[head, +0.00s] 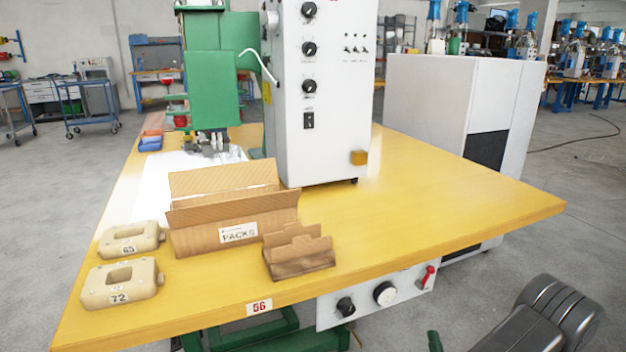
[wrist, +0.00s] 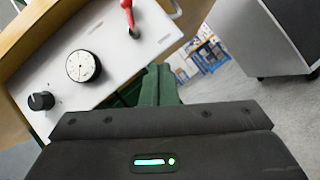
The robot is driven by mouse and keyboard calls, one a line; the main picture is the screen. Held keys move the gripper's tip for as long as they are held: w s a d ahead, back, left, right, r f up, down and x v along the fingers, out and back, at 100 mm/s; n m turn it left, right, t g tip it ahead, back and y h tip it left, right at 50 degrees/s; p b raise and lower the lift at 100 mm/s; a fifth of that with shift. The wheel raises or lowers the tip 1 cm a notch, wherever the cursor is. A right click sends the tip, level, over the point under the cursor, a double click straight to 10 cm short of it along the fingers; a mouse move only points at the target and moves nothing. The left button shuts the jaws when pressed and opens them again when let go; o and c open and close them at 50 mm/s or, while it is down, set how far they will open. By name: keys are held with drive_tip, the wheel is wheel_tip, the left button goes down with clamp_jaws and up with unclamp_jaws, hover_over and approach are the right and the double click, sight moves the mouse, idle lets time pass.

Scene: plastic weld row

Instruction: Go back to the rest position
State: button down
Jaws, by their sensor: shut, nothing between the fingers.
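My gripper (wrist: 160,118) shows in the wrist view as a dark block across the bottom, with a small lit green light on it. It is shut, with nothing held. It is in front of the control panel under the table's edge, apart from it as far as I can tell.
The yellow table (head: 450,205) carries a grey-white machine cabinet (head: 325,130), a cardboard PACKS box (head: 190,235), a smaller cardboard holder (head: 300,262) and two beige numbered blocks (head: 118,283). The control panel (head: 365,298) has a red lever (wrist: 129,15). A white cabinet (head: 425,95) stands behind.

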drive_tip(key=b+v, duration=0.3)
drive_tip(key=b, duration=0.1)
idle(0.4)
drive_tip(key=shift+a, duration=0.1)
